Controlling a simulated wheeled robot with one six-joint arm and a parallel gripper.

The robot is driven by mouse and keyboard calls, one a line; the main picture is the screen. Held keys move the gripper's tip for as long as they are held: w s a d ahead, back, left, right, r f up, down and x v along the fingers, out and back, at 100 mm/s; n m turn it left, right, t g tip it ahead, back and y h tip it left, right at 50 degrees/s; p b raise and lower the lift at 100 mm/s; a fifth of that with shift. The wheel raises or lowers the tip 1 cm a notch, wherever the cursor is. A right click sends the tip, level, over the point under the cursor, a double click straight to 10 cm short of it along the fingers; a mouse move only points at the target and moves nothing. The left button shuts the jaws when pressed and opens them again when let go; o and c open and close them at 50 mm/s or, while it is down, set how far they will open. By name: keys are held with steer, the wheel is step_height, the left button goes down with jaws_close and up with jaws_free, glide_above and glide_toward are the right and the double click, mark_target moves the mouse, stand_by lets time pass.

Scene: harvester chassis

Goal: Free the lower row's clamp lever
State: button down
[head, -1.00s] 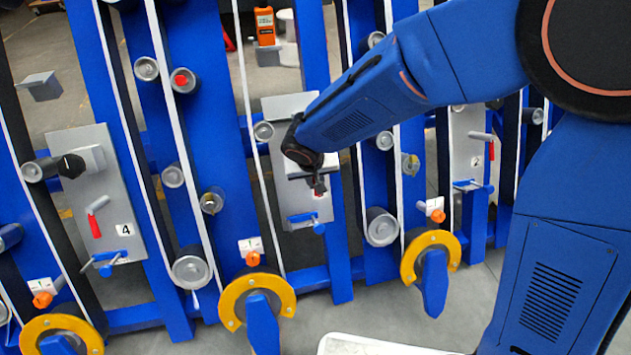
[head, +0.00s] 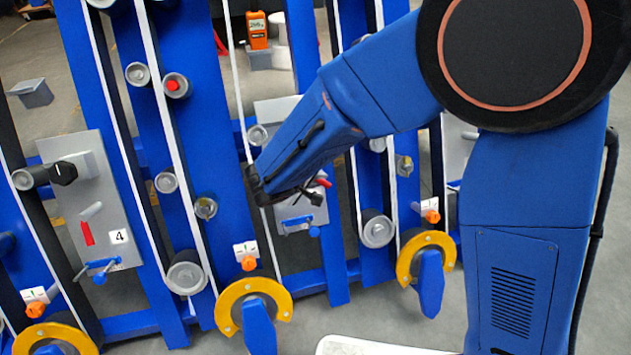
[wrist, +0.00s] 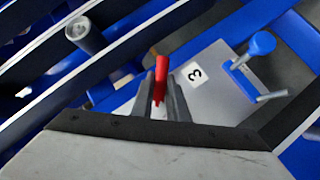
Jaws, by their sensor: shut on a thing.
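The lever with the red handle (head: 323,181) belongs to the grey plate numbered 3 (wrist: 220,80). In the wrist view the red handle (wrist: 161,78) stands between my two fingers. My gripper (wrist: 160,95) is shut on it. In the head view my gripper (head: 312,194) is in front of the plate (head: 275,110), with my forearm covering much of it. The lever's pivot is hidden. A blue-handled clamp (wrist: 245,65) sits on the same plate beside the lever; it also shows in the head view (head: 299,222).
Plate 4 (head: 75,185) at left has a red-handled lever (head: 87,232) hanging down. Blue uprights, pale belts and grey rollers (head: 187,277) surround the plates. Yellow ring guards (head: 228,310) stand low in front. An orange meter (head: 258,29) is behind.

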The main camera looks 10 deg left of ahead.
steer(key=n+t, duration=0.2)
steer(key=n, duration=0.1)
steer(key=w+r+n+t, duration=0.1)
steer(key=n, duration=0.1)
steer(key=shift+d+r+t, duration=0.1)
steer(key=shift+d+t, duration=0.05)
steer(key=shift+t, duration=0.15)
stand_by(0.5)
steer(key=c, duration=1.7)
jaws_free()
steer(key=shift+s, duration=0.1)
steer(key=v, duration=1.7)
steer(key=shift+a, duration=0.25)
steer(key=shift+d, duration=0.1)
